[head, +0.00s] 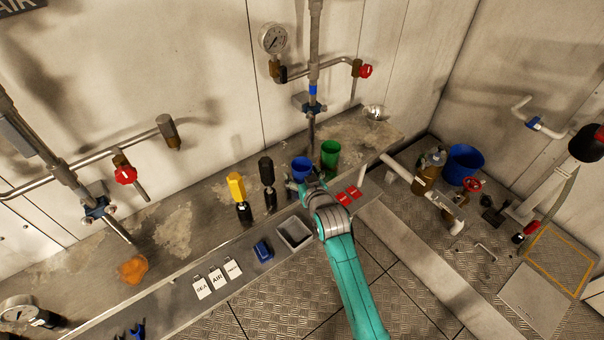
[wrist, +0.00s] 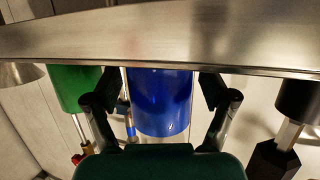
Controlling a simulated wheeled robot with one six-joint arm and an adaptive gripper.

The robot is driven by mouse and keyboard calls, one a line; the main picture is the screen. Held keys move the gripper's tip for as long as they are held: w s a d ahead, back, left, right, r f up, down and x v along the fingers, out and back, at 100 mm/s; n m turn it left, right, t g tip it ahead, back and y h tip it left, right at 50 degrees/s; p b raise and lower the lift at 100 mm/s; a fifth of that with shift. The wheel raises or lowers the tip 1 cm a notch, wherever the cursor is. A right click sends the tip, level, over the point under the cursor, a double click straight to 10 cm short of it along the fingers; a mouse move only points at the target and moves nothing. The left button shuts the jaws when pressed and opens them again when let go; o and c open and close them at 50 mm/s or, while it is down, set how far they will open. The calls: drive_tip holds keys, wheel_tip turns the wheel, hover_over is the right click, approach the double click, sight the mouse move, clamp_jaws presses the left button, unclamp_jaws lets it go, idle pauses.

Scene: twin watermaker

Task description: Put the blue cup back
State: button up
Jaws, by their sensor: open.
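The blue cup (head: 301,168) stands on the metal bench (head: 190,225), left of the green cup (head: 330,155). My gripper (head: 303,184) is at the near side of the blue cup and partly covers its lower part in the head view. In the wrist view, which looks inverted, the blue cup (wrist: 160,100) lies between the two open fingers of my gripper (wrist: 160,92), one finger on each side. I cannot tell whether either finger touches it. The green cup (wrist: 75,88) is just outside the left finger there.
A black-handled tool (head: 267,172) and a yellow-handled one (head: 236,188) stand left of the cup. A vertical pipe (head: 311,120) rises behind it. A grey tray (head: 294,233), red tags (head: 343,198) and a blue block (head: 263,251) lie along the front ledge.

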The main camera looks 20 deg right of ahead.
drive_tip(key=shift+r, duration=0.1)
drive_tip(key=shift+s+r, duration=0.1)
drive_tip(key=shift+s, duration=0.15)
drive_tip(key=v, duration=1.1)
drive_tip(key=shift+s, duration=0.25)
drive_tip(key=shift+r, duration=0.1)
drive_tip(key=s+f, duration=0.3)
drive_tip(key=s, duration=0.8)
drive_tip(key=s+f, duration=0.3)
drive_tip(key=s, duration=0.8)
drive_tip(key=r+v, duration=0.1)
drive_tip(key=v, duration=2)
drive_tip(key=shift+a+r, duration=0.2)
drive_tip(key=shift+r, duration=0.15)
